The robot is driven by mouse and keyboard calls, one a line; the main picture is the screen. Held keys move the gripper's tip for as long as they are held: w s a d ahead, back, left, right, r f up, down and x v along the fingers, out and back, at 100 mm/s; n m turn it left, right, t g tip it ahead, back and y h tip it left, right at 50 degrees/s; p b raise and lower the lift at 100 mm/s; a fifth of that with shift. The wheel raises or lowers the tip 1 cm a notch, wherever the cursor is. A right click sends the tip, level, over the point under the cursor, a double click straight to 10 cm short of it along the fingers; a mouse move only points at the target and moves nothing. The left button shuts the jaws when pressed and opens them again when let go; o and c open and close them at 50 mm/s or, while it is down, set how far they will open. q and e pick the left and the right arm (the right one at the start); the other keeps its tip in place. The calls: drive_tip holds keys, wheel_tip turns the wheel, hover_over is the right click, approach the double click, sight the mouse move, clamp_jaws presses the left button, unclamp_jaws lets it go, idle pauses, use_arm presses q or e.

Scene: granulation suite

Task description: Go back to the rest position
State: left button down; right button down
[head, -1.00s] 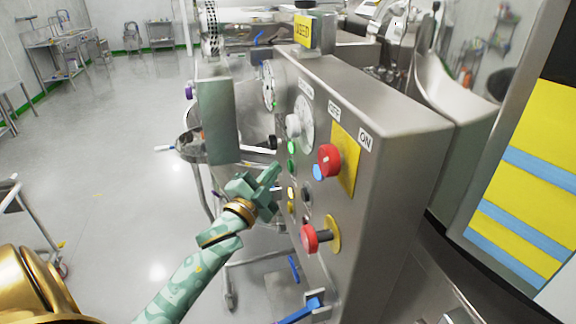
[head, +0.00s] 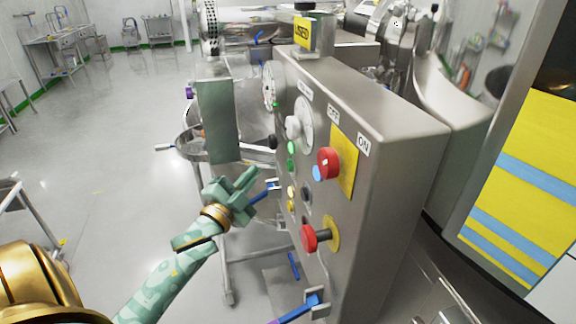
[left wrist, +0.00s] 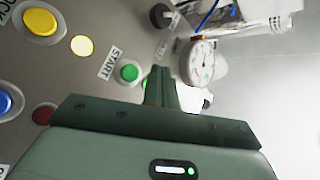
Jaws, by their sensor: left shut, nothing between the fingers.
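My left gripper (head: 252,177) is in front of the steel control panel, a little to the left of its face. Its green fingers are shut with nothing between them and point up and to the right. In the left wrist view the closed fingers (left wrist: 160,80) overlap the panel in the picture, beside the green START button (left wrist: 129,72). They look apart from the panel in the head view. My right gripper does not show in either view.
The control panel (head: 385,100) carries a red switch (head: 328,163), a lower red knob (head: 309,238) and several coloured buttons. A blue-handled lever (head: 304,309) juts out below. A steel bowl (head: 190,142) stands behind my gripper. Floor (head: 110,150) to the left is clear.

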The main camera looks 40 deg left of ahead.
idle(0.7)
use_arm(q)
wheel_tip(320, 180, down, 23)
drive_tip(key=s+a+n+g, duration=0.2)
drive_tip(key=n+g, duration=0.2)
drive_tip(key=g, duration=0.2)
drive_tip(key=s+d+f+n+g, duration=0.1)
drive_tip(key=s+d+f+g, duration=0.1)
drive_tip(key=s+f, duration=0.5)
drive_tip(key=s+d+f+n+g, duration=0.1)
drive_tip(key=s+f+g, duration=0.15)
drive_tip(key=f, duration=0.75)
drive_tip(key=s+d+f+g, duration=0.3)
drive_tip(key=s+f, duration=0.3)
drive_tip(key=s, duration=0.4)
drive_tip(key=s+d+f+g+h+b, duration=0.1)
drive_tip(key=s+d+f+g, duration=0.2)
drive_tip(key=s+d+f, duration=0.3)
drive_tip(key=s+d+f+g+h, duration=0.1)
drive_tip(key=s+d+f+g, duration=0.2)
drive_tip(key=s, duration=1.2)
wheel_tip(320, 180, down, 4)
drive_tip(key=shift+s+d+f+n, duration=0.1)
drive_tip(key=shift+s+d+n, duration=0.2)
drive_tip(key=shift+d, duration=0.75)
drive_tip(key=shift+a, duration=0.1)
